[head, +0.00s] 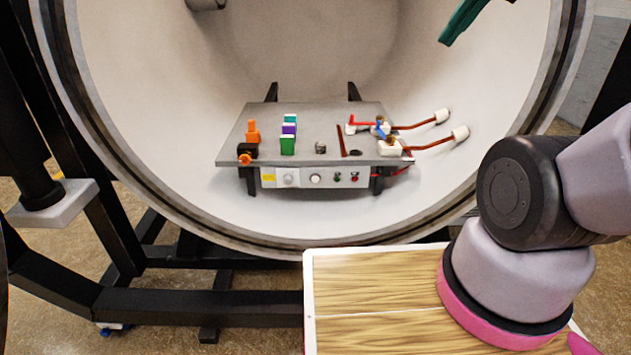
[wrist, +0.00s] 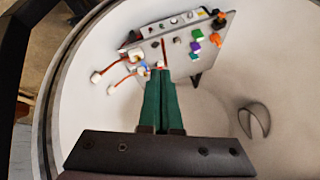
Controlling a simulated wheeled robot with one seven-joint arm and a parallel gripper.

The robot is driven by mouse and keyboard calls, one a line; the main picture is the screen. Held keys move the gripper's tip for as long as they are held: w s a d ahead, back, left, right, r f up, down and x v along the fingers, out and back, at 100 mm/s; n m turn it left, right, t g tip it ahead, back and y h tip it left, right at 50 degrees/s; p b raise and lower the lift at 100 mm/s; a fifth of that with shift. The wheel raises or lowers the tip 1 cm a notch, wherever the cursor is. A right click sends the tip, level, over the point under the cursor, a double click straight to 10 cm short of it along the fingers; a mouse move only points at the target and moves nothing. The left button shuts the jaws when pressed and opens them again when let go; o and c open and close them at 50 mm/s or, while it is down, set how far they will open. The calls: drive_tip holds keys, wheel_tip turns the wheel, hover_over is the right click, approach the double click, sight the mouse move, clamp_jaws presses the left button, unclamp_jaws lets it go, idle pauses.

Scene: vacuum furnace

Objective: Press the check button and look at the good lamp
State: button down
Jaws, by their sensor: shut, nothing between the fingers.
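A grey bench (head: 318,118) stands inside the round white chamber. Its front panel (head: 302,179) carries a pale round button (head: 315,179), perhaps the check button; no label is readable. To the button's right are a small dark green lamp (head: 337,178), perhaps the good lamp, and a small red one (head: 355,178). Neither looks clearly lit. My gripper (head: 446,38), with green fingers, is at the top right, above and apart from the bench. In the wrist view my gripper (wrist: 162,76) is shut and empty, its fingers side by side, with the bench (wrist: 208,52) beyond.
Orange, green and purple blocks (head: 288,144) stand on the bench top. Red-brown leads (head: 420,125) with white ends run from the bench's right side to the chamber wall. The chamber rim (head: 340,240) surrounds the opening. A wooden-topped tray (head: 385,285) lies in front.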

drive_tip(key=w+a+f+m, duration=0.15)
drive_tip(key=w+f, duration=0.25)
drive_tip(key=w, duration=0.4)
drive_tip(key=w+a+f, duration=0.2)
drive_tip(key=w+f, duration=0.2)
drive_tip(key=w, duration=0.3)
drive_tip(key=w+a+f+m, duration=0.15)
drive_tip(key=w+f, duration=0.25)
drive_tip(key=w, duration=0.4)
drive_tip(key=w+a+f+m+t, duration=0.1)
drive_tip(key=w+a+f, duration=0.25)
drive_tip(key=f, duration=0.45)
drive_tip(key=w+a+f, duration=0.3)
drive_tip(key=w+f, duration=0.1)
drive_tip(key=f, duration=0.4)
drive_tip(key=m+t+y, duration=0.1)
drive_tip(key=m+y, duration=0.1)
drive_tip(key=m, duration=0.1)
approach(315, 179)
drive_tip(key=s+a+f, duration=0.3)
drive_tip(key=s+f, duration=0.3)
drive_tip(key=shift+d+r, duration=0.1)
drive_tip(key=shift+d, duration=0.05)
drive_tip(key=w, duration=0.8)
drive_tip(key=shift+w+d, duration=0.2)
drive_tip(key=shift+w, duration=0.15)
